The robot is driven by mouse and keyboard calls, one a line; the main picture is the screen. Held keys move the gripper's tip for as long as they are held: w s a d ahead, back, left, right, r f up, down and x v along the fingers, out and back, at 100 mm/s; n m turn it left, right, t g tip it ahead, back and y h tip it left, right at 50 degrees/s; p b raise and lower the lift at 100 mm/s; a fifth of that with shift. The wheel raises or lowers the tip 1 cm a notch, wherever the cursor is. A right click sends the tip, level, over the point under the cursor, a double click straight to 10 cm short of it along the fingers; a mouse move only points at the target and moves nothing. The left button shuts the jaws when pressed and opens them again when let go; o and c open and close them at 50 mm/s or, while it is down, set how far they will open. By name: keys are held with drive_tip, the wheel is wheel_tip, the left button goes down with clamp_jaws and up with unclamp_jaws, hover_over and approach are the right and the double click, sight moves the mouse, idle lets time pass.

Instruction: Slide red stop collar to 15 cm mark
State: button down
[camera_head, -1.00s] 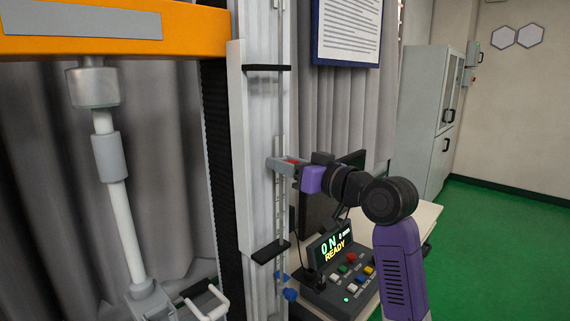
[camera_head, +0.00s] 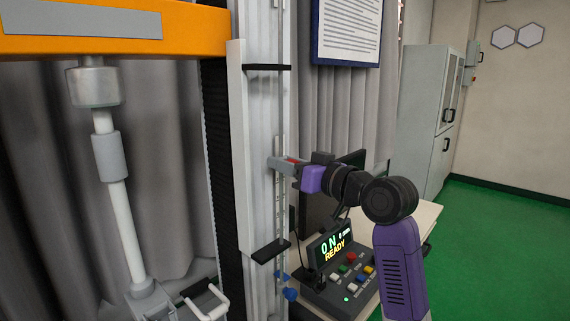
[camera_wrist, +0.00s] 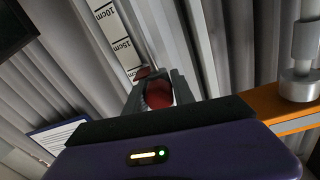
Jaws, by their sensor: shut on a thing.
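The red stop collar (camera_wrist: 158,94) sits between the two fingers of my gripper (camera_wrist: 160,84) in the wrist view. My gripper is shut on it, and the fingers hide its sides. A small red tip shows beside it, close to the white scale (camera_wrist: 117,40). The scale's 10cm and 15cm marks are readable. The tip lies past the 15cm label, on the side away from 10cm. In the head view my gripper (camera_head: 284,164) reaches from the right to the thin vertical rod, with a little red showing at the fingers.
Black brackets hold the rod above (camera_head: 267,68) and below (camera_head: 270,251) my gripper. A control box (camera_head: 340,272) reading "ON" and "READY" stands below, beside a dark monitor. The orange crossbeam (camera_head: 190,32) and white tower column (camera_head: 240,130) are to the left.

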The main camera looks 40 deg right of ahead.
drive_tip(key=shift+d, duration=0.1)
idle(0.5)
wheel_tip(320, 180, down, 5)
drive_tip(key=b, duration=0.3)
drive_tip(key=shift+f, duration=0.1)
drive_tip(key=c, duration=1.1)
unclamp_jaws()
drive_tip(key=shift+s, duration=0.1)
drive_tip(key=s+b, duration=0.2)
drive_tip(key=s, duration=0.5)
drive_tip(key=shift+s, duration=0.35)
